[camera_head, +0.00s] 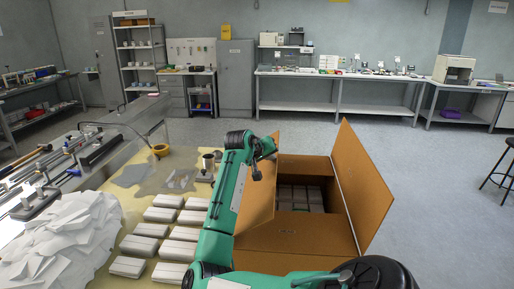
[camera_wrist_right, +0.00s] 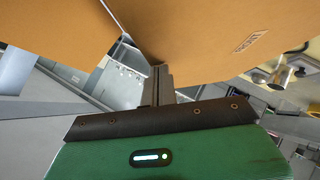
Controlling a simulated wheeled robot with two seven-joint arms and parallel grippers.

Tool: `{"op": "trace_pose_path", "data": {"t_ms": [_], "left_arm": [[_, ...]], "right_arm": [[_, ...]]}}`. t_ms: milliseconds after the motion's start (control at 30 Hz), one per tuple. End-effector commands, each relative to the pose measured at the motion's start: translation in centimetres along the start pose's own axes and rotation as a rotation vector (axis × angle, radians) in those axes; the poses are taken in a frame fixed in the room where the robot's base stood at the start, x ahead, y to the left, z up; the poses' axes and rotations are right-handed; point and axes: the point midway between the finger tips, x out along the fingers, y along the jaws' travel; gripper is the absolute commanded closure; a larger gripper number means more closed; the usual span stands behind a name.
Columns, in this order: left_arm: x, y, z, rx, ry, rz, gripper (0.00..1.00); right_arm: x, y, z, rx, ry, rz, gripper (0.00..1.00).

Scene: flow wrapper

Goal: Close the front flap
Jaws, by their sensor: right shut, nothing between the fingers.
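The open brown cardboard box (camera_head: 305,263) stands right of centre in the head view, with grey-white packs (camera_head: 300,197) inside. Its right flap (camera_head: 358,185) stands up and leans outward; its left flap (camera_head: 257,203) also stands up, partly behind my arm. A brown panel with a small mark (camera_head: 292,236) lies at the near side; I cannot tell whether it is the front flap or the wall. My right gripper (camera_head: 266,147) is by the left flap's upper end. In the wrist view its fingers (camera_wrist_right: 160,80) are shut and empty, close to brown cardboard (camera_wrist_right: 205,30); contact is unclear.
Left of the box, a pale yellow table (camera_head: 118,261) holds several wrapped packs (camera_head: 152,230) and a white heap (camera_head: 65,235). A metal machine (camera_head: 125,128) stands beyond. Benches line the back wall. The floor right of the box is clear; a stool (camera_head: 500,168) stands at the edge.

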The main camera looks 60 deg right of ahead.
Motion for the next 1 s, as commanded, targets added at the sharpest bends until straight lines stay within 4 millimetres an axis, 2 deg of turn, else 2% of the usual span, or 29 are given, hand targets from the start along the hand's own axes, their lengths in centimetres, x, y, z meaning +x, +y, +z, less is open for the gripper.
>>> {"op": "trace_pose_path", "data": {"t_ms": [200,500,800,1000], "left_arm": [[-0.5,-0.7,0.6,0.001,-0.008,-0.008,0.0],[-0.6,-0.8,0.7,-0.001,-0.01,-0.008,0.0],[-0.5,-0.7,0.7,-0.001,-0.01,-0.008,0.0],[-0.5,-0.6,0.7,-0.001,-0.01,-0.006,0.0]], "right_arm": [[2.8,0.5,2.8,0.146,-0.002,-0.143,1.0],[6.0,-0.3,6.1,0.317,-0.002,-0.315,1.0],[7.8,-1.3,7.9,0.362,-0.002,-0.363,1.0],[8.3,-1.6,8.3,0.362,-0.001,-0.363,1.0]]}}
